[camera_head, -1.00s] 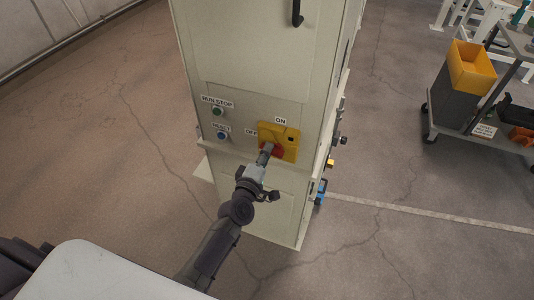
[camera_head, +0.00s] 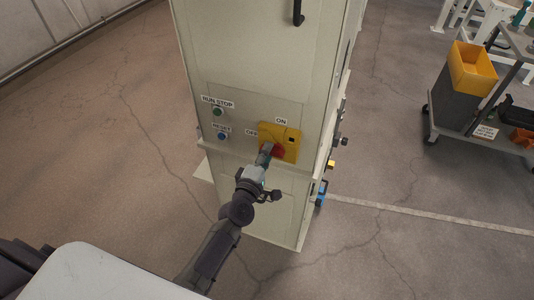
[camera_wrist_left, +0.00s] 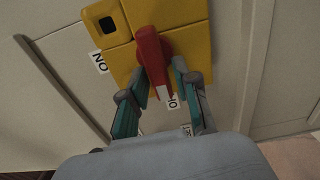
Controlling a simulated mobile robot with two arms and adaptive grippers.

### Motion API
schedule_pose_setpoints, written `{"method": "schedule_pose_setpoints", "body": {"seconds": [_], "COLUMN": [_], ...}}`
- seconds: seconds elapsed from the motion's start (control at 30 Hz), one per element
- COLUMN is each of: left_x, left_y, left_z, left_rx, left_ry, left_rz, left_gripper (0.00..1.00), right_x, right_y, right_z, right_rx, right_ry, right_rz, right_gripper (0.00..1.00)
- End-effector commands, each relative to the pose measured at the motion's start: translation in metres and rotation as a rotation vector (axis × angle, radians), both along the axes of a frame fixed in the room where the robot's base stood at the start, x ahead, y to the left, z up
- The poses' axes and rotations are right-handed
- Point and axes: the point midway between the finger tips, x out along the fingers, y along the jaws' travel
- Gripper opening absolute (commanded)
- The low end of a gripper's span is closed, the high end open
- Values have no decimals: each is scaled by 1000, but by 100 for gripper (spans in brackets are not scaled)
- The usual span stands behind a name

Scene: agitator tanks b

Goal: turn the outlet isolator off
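The outlet isolator is a yellow plate (camera_head: 292,139) with a red handle (camera_head: 278,151) on the pale cabinet's front. ON is printed above it and OFF to its left. In the left wrist view the red handle (camera_wrist_left: 152,58) lies lengthwise between my fingers, its free end toward the partly hidden OFF label (camera_wrist_left: 172,102). My left gripper (camera_head: 267,150) is at the handle and hides part of it. In the wrist view my left gripper (camera_wrist_left: 159,70) has its fingers apart, straddling the handle, with narrow gaps beside it. My right gripper is out of view.
A green RUN STOP button (camera_head: 217,111) and a blue RESET button (camera_head: 223,136) sit left of the isolator. Small fittings (camera_head: 320,192) stick out along the cabinet's right side. A trolley (camera_head: 480,140) with a yellow bin stands at right. Floor on both sides is open.

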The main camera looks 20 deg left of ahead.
Motion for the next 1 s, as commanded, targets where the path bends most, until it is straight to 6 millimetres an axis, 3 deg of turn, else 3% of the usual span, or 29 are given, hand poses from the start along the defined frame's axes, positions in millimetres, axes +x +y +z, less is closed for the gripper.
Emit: {"method": "schedule_pose_setpoints", "body": {"seconds": [0.33,0.47,0.8,1.0], "left_x": [-1,-11,-80,-110], "left_y": [0,0,3,4], "left_z": [0,-1,-2,-1], "left_rx": [3,3,4,3], "left_ry": [1,2,4,2], "left_rz": [-1,-1,-1,-1], "left_gripper": [44,44,44,44], "right_x": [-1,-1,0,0], "right_y": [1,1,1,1], "right_z": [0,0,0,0], "right_rx": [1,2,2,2], "right_ry": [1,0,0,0], "right_rz": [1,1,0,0], "right_gripper": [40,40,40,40]}}
